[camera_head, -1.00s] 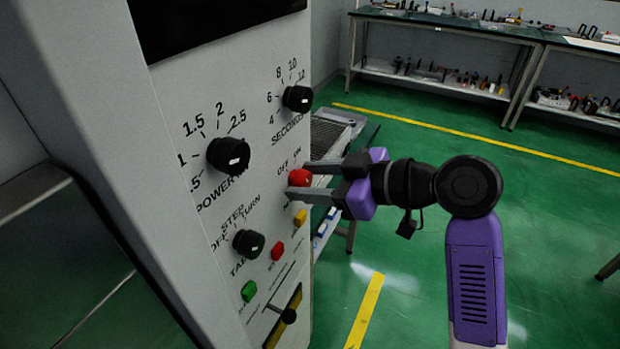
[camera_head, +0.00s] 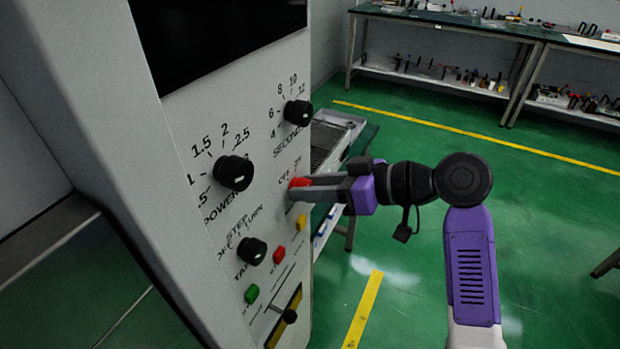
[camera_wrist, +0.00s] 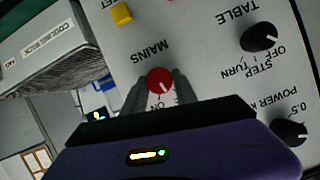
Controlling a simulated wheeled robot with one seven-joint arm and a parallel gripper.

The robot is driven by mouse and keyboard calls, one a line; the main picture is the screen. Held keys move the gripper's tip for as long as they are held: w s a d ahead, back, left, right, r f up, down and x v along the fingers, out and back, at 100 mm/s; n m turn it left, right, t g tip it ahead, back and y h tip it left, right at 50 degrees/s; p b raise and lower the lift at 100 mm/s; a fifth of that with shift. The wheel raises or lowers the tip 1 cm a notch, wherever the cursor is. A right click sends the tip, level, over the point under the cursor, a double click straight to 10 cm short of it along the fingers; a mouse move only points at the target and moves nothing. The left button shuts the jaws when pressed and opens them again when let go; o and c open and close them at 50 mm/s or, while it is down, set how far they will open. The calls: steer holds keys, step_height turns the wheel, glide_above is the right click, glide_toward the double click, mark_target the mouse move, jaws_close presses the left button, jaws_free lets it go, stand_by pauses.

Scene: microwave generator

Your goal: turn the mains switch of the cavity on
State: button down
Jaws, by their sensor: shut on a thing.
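The mains switch is a red round knob (camera_head: 298,183) on the sloping grey panel, below the SECONDS dial. My gripper (camera_head: 300,188) comes in from the right and is shut on this knob. In the wrist view, the red knob (camera_wrist: 159,79) sits between the two grey fingers of my gripper (camera_wrist: 160,86), one on each side. The word MAINS is printed beside it. A white mark on the knob points toward the partly hidden OFF and ON lettering. I cannot tell clearly which word it points to.
The black POWER dial (camera_head: 233,172), SECONDS dial (camera_head: 298,112) and TABLE knob (camera_head: 251,251) are close by. Yellow (camera_head: 301,222), red (camera_head: 279,254) and green (camera_head: 252,293) buttons and a black-knobbed lever (camera_head: 289,316) lie below. A cooling rack (camera_wrist: 42,47) stands beside the panel.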

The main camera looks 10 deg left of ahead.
steer(key=shift+w+d+f+m+g+y+p, duration=0.1)
steer(key=shift+m+g+y+p, duration=0.55)
steer(key=shift+m, duration=0.7)
steer(key=shift+w+m+g+y+p, duration=0.1)
steer(key=shift+m+g+y+p, duration=0.25)
steer(key=shift+m+g+p, duration=0.75)
steer(key=shift+m+t, duration=0.25)
steer(key=shift+m, duration=0.1)
steer(key=c, duration=1)
jaws_free()
steer(key=shift+o, duration=0.2)
steer(key=b+v, duration=0.2)
steer(key=v, duration=0.5)
steer(key=shift+d, duration=0.4)
